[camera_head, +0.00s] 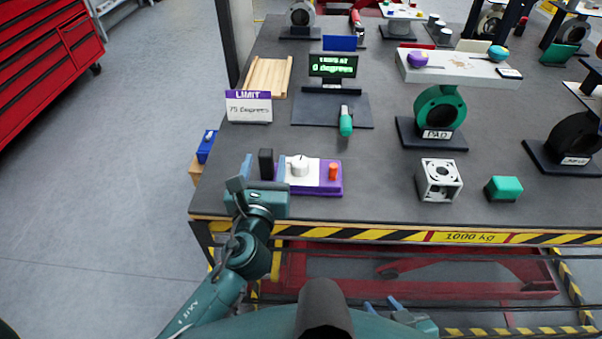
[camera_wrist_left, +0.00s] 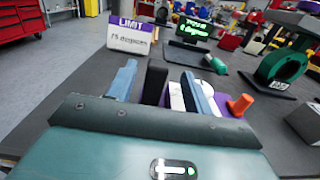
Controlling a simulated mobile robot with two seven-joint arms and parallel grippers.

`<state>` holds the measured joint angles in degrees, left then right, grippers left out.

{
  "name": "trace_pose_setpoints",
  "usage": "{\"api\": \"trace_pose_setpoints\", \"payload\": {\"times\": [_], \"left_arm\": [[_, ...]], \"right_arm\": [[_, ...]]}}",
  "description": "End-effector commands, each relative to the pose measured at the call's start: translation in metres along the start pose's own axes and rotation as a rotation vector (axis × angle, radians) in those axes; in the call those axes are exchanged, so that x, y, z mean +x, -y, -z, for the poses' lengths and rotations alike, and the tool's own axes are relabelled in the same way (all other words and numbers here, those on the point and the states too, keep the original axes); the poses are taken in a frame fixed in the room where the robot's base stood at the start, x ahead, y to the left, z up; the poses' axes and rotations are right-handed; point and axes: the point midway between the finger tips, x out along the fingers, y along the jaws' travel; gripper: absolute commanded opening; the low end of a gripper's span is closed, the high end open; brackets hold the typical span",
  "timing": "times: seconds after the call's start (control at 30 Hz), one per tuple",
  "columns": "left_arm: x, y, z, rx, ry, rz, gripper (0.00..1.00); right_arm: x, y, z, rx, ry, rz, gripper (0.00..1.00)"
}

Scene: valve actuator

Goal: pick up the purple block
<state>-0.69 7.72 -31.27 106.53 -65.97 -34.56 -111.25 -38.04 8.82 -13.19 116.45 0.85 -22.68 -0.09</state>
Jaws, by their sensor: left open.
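A purple box (camera_head: 331,188) with a white panel, a white knob and an orange button lies near the table's front edge. A small rounded purple piece (camera_head: 417,59) sits on a white board further back. I cannot tell which one is the purple block. My left gripper (camera_head: 265,170) is open at the left end of the purple box. In the left wrist view its fingers (camera_wrist_left: 161,88) stand on either side of a black upright block (camera_wrist_left: 154,82), with the orange button (camera_wrist_left: 240,103) to the right. My right gripper (camera_head: 382,305) shows at the bottom, mostly hidden.
A silver cube (camera_head: 438,181), a green block (camera_head: 503,188) and a green valve (camera_head: 439,110) are to the right. Bare table (camera_head: 390,170) lies between.

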Motion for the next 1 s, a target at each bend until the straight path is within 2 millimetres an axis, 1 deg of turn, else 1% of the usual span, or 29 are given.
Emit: {"api": "trace_pose_setpoints", "payload": {"times": [0.13,0.3,0.4,0.5,0.7,1.0], "left_arm": [[0.013,-0.001,0.0,0.0,0.001,-0.001,0.51],[0.039,-0.003,0.001,-0.001,0.002,-0.001,0.51],[0.05,-0.003,0.002,-0.002,0.0,0.0,0.51],[0.054,-0.003,0.002,-0.002,-0.001,0.0,0.51],[0.054,-0.003,0.002,-0.002,-0.001,0.0,0.51],[0.054,-0.003,0.002,-0.002,-0.001,0.0,0.26]], "right_arm": [[0.0,0.0,0.0,0.0,0.0,0.0,0.36],[0.0,0.0,0.0,0.0,0.0,0.0,0.36],[0.0,0.0,0.0,0.0,0.0,0.0,0.36],[0.0,0.0,0.0,0.0,0.0,0.0,0.36],[0.0,0.0,0.0,0.0,0.0,0.0,0.36],[0.0,0.0,0.0,0.0,0.0,0.0,0.36]]}}
